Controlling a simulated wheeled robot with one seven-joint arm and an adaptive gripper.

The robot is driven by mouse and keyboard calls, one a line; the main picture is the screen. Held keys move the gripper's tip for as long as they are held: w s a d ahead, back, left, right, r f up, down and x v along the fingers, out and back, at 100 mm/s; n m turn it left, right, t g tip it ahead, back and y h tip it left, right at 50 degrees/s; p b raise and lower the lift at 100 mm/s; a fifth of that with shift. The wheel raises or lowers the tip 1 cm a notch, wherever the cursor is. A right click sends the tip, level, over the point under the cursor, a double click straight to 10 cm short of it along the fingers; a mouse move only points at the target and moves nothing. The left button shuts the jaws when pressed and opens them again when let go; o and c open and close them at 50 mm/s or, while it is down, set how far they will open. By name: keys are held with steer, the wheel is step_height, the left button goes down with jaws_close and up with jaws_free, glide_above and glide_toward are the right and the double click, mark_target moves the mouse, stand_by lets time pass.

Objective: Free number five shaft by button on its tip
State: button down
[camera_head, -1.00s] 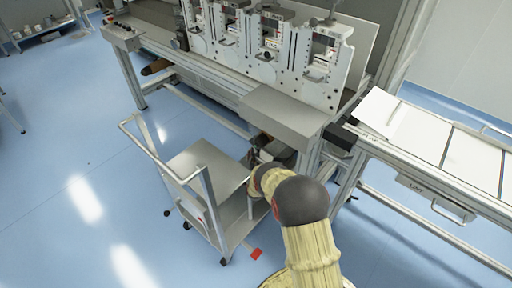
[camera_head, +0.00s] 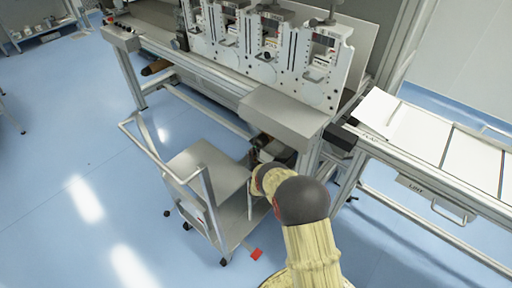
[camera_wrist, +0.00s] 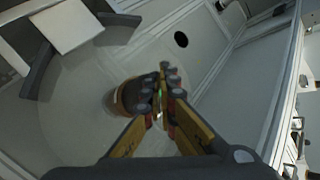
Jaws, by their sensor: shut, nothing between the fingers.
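My gripper (camera_wrist: 166,80) shows in the wrist view with its two fingers together and nothing seen between them. A round brown and dark end (camera_wrist: 126,97), perhaps a shaft tip, sits just left of the fingertips. I cannot tell whether they touch. A small green spot (camera_wrist: 160,93) shows at the fingertips; I cannot tell whether it is a button. No number five is readable. In the head view my arm reaches down beside the machine's near lower end, and my gripper is not clearly seen there. Another brown cylinder end (camera_head: 156,67) shows under the machine farther left.
A metal cart (camera_head: 206,165) stands close left of my arm. The machine's grey table end (camera_head: 285,117) overhangs ahead. A conveyor table (camera_head: 425,140) is on the right. A red piece (camera_head: 256,253) is beside the cart's base. The blue floor at left is clear.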

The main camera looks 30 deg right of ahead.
steer(key=shift+d, duration=0.1)
stand_by(0.6)
steer(key=shift+w+d+r, duration=0.1)
steer(key=shift+w+d, duration=0.05)
steer(key=shift+d, duration=0.15)
steer(key=shift+a, duration=0.35)
steer(key=shift+s+a, duration=0.15)
steer(key=shift+s, duration=0.05)
steer(key=a, duration=0.1)
steer(key=s+a+p, duration=0.1)
steer(key=a, duration=0.1)
steer(key=s+a, duration=0.1)
steer(key=a, duration=0.1)
steer(key=shift+a, duration=0.2)
stand_by(0.5)
stand_by(0.3)
